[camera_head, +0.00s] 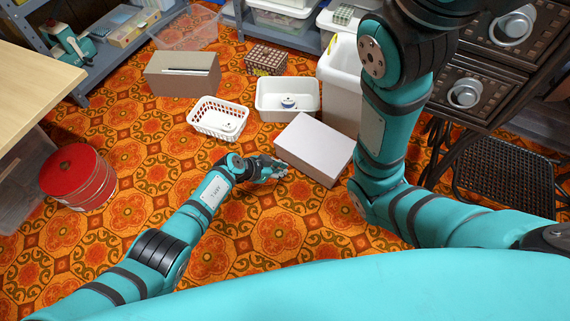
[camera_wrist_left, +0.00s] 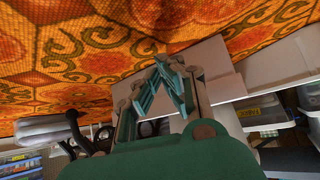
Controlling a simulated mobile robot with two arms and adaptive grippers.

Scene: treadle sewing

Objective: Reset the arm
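My left arm reaches in from the lower left in the head view. Its gripper (camera_head: 274,168) hangs above the patterned floor, just left of a closed pale box (camera_head: 314,149). In the left wrist view the gripper's two teal finger pads (camera_wrist_left: 164,75) lean toward each other, with nothing seen between them. How far apart the tips are is unclear. My right arm (camera_head: 395,130) comes in from the lower right, bends at the elbow and rises upward. Its upper end leaves the picture at the top, so the right gripper is hidden.
A white basket (camera_head: 204,126), a white bin (camera_head: 267,103) and a brown box (camera_head: 169,86) stand on the floor beyond the gripper. A red round tin (camera_head: 68,172) is at left, by a wooden table (camera_head: 30,85). Drawers (camera_head: 450,95) stand right, close to my right arm.

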